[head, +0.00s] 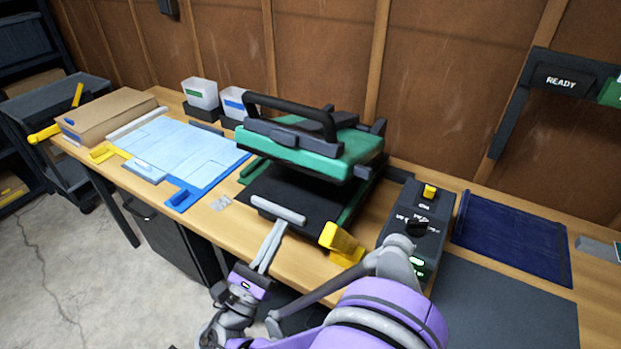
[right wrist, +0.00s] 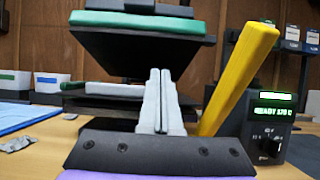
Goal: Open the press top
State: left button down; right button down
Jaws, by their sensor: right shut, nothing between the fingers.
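The press (head: 330,160) stands on the bench with a green top and a black carrying handle (head: 290,108). Its top sits raised above the dark lower plate (head: 290,195), with a clear gap; the right wrist view shows the underside of the top (right wrist: 140,48). A grey bar (head: 278,210) lies at the front of the lower plate. A yellow lever (head: 342,240) rises at the front right corner, also large in the right wrist view (right wrist: 238,78). My right gripper (head: 277,228) is shut and empty, its tips near the grey bar; contact is unclear. My left gripper is not in view.
A control box (head: 415,225) with a yellow switch and lit display stands right of the press, then a dark blue cloth (head: 510,235). Left are a blue board with light sheets (head: 180,150), a cardboard box (head: 107,115) and white bins (head: 200,93).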

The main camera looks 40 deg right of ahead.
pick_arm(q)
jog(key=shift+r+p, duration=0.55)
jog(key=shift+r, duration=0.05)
pick_arm(e)
jog(key=x, duration=1)
jog(key=shift+w+r, duration=0.1)
jog(key=shift+r, duration=0.05)
